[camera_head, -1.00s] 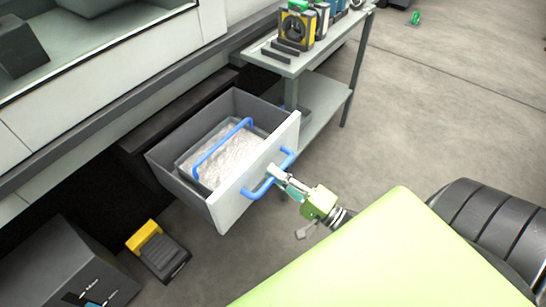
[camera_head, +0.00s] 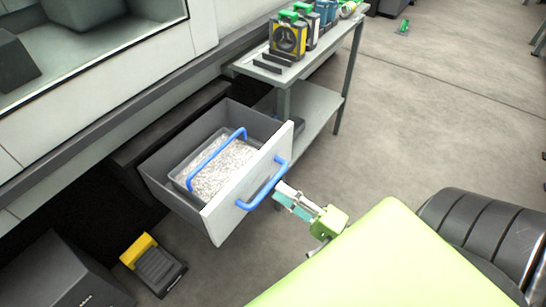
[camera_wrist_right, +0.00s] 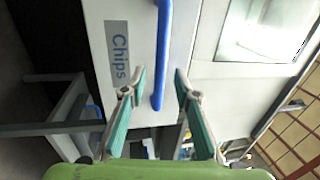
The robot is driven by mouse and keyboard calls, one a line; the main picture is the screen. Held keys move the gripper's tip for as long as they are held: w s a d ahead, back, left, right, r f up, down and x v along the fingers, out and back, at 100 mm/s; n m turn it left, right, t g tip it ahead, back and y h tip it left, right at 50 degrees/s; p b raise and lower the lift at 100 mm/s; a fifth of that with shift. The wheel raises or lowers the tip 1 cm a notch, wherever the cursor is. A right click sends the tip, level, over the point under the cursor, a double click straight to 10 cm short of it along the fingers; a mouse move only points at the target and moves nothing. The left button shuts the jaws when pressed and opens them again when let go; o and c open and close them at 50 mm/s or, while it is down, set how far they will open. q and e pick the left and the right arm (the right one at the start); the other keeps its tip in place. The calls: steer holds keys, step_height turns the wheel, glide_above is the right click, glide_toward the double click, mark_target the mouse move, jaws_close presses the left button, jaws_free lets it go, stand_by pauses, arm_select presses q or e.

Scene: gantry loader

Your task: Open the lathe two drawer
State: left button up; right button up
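The drawer (camera_head: 232,214) stands pulled out under the machine, its grey inside showing. Its pale front carries a blue handle (camera_head: 264,188). In the right wrist view the drawer front (camera_wrist_right: 133,20) bears a "Chips" label, and the blue handle (camera_wrist_right: 162,60) shows between the finger lines. My right gripper (camera_head: 281,192) is open just in front of the drawer handle, seemingly clear of it. Its two teal-padded fingers (camera_wrist_right: 160,75) are spread with nothing gripped. My left gripper is not in view.
A bin of silvery chips (camera_head: 222,170) with its own blue handle (camera_head: 216,158) sits inside the drawer. A grey shelf table (camera_head: 330,50) holding devices stands behind it. A yellow-black pedal (camera_head: 155,265) lies on the floor at left. Open floor lies to the right.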

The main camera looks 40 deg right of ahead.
steer(key=v, duration=0.7)
steer(key=shift+s, duration=0.15)
